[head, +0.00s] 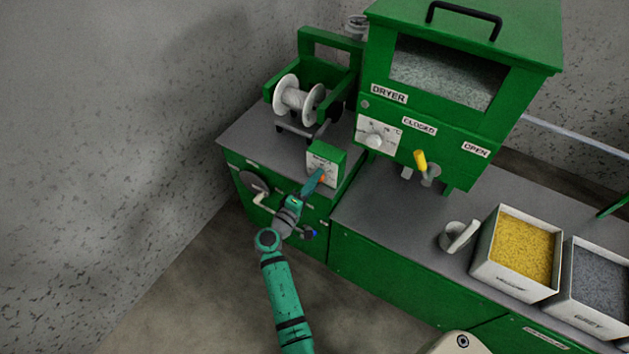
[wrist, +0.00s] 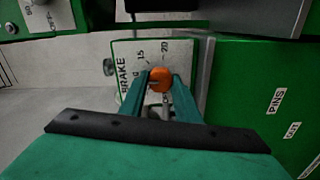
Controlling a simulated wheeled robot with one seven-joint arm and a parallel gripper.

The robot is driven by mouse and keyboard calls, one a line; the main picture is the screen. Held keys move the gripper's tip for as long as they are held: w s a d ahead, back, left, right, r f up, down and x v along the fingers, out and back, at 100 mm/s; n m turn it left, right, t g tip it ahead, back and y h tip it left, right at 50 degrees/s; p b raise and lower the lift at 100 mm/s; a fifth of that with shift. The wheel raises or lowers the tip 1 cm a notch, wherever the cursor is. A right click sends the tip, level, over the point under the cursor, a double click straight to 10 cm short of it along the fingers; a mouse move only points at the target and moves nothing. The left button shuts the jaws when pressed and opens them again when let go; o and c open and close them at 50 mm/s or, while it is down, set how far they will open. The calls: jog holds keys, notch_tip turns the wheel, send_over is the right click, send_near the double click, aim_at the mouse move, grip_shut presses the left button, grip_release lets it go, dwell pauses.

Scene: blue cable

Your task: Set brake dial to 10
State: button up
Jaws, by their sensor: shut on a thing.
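The brake dial is an orange knob (wrist: 160,78) on a white plate marked BRAKE (wrist: 124,72), which appears sideways in the wrist view. The numbers 15 and 20 show above the knob; a 10 mark is not readable. My gripper (wrist: 159,83) has a finger on each side of the knob and is shut on it. In the head view my gripper (head: 316,182) reaches the front of the small green brake box (head: 330,153), and only a bit of orange shows. The knob's exact setting cannot be told.
A white spool (head: 297,97) sits in a green frame behind the brake box. The green dryer (head: 460,50) stands to the right, with a yellow-handled lever (head: 420,161). Bins of yellow (head: 522,250) and grey granules stand farther right. A crank (head: 262,198) is below left.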

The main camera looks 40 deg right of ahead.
dwell(0.3)
jog(key=o, duration=1)
jog(key=shift+o, duration=0.2)
jog(key=v, duration=1.1)
jog(key=shift+f, duration=0.1)
